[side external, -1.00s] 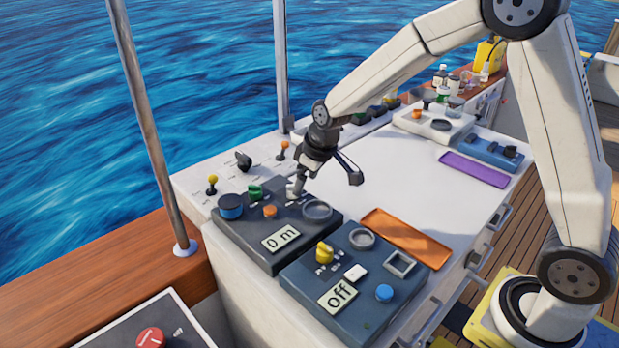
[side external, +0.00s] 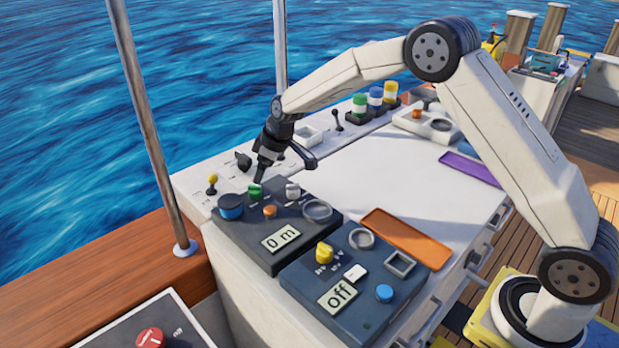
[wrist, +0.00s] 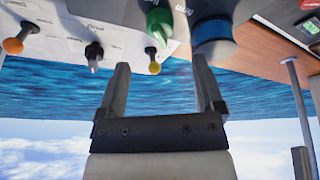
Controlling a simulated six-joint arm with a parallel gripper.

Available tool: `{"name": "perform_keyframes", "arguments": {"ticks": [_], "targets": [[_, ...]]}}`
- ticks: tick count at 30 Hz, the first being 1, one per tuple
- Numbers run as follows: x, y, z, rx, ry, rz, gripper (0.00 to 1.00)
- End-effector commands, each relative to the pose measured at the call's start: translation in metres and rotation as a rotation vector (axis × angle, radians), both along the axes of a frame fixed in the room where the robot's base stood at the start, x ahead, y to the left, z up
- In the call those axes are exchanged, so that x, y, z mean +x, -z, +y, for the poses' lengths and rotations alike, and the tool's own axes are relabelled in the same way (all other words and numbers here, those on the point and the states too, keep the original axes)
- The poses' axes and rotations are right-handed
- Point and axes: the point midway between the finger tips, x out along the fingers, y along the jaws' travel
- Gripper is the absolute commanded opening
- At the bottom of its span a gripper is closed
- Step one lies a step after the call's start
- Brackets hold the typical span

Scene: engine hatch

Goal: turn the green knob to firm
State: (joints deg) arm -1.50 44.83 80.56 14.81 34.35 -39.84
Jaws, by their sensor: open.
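The green knob (side external: 254,191) stands at the back of the dark panel (side external: 262,256) with the "0 m" display. It also shows at the top of the wrist view (wrist: 159,22), its pointer end toward the bottom of the picture. My gripper (side external: 260,178) is right at the green knob in the side view. In the wrist view my open fingers (wrist: 161,76) are apart and empty, with the knob ahead of the gap between them. Contact cannot be told. The word "firm" is not readable in either view.
A blue knob (side external: 231,206), an orange button (side external: 270,211) and a white knob (side external: 293,191) flank the green knob. Behind are a yellow-topped lever (side external: 212,182) and a black switch (side external: 243,161). A second panel (side external: 377,303) reads "off".

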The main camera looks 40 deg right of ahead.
Motion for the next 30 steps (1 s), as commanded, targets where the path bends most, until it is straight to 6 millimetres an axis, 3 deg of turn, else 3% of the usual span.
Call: {"name": "perform_keyframes", "arguments": {"ticks": [21,30], "targets": [[0.022,0.058,0.010,0.001,0.001,0.001,0.86],[0.027,0.070,0.012,0.001,0.001,-0.001,0.86]]}}
